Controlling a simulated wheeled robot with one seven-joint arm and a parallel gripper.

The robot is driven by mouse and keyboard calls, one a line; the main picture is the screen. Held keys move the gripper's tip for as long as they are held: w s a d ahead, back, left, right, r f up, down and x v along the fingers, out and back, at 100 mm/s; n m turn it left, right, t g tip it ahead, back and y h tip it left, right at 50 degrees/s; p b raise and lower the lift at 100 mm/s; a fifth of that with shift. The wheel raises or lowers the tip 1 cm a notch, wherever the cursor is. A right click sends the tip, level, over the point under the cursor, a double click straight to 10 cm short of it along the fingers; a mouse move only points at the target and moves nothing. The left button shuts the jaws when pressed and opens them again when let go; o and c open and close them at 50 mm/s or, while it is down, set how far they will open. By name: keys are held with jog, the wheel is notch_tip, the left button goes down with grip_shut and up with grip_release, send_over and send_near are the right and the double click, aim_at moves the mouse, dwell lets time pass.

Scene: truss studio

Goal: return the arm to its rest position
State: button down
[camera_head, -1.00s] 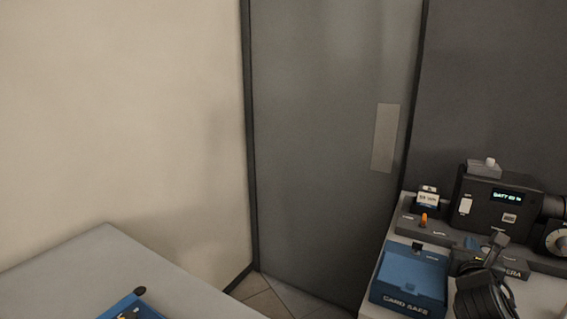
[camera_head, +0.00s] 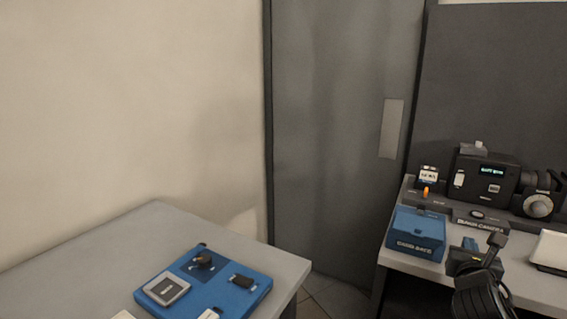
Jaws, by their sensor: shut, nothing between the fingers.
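My arm and gripper (camera_head: 471,245) show at the lower right, in front of the right-hand desk. The gripper is shut and nothing shows in it. The dark arm links below run out of the bottom edge of the picture. The gripper is apart from the blue card safe box (camera_head: 416,243), to the right of it in the picture. Part of the desk edge is hidden behind my arm.
The right desk (camera_head: 530,285) holds a black camera unit (camera_head: 485,180), a small card holder (camera_head: 428,176) and a pale flat item (camera_head: 552,250). A left table (camera_head: 110,245) carries a blue tray (camera_head: 225,302) with several small items. A grey door (camera_head: 335,120) stands behind the gap.

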jog(key=s+a+f+m+y, duration=0.2)
jog(key=s+a+f+m, duration=0.2)
jog(key=s+a, duration=0.3)
jog(key=s+a+f+m+t+y, duration=0.15)
jog(key=s+a+f+m, duration=0.3)
jog(key=s, duration=0.45)
jog(key=s+a+f+m+g+y, duration=0.1)
jog(key=s+a+f+m+y, duration=0.2)
jog(key=s+a+f, duration=0.45)
jog(key=s+a+r+m+y, duration=0.1)
jog(key=s+r+m, duration=0.15)
jog(key=s, duration=0.35)
jog(key=s+a+r+m, duration=0.2)
jog(key=s+m, duration=0.1)
jog(key=s, duration=0.3)
jog(key=s+a+r+m+y, duration=0.1)
jog(key=s+r+m, duration=0.15)
jog(key=s, duration=0.25)
jog(key=s+a+r+m+y, duration=0.1)
jog(key=s+r+m, duration=0.7)
jog(key=s, duration=0.3)
jog(key=shift+a+m, duration=0.3)
jog(key=shift+m, duration=0.55)
jog(key=shift+s, duration=0.1)
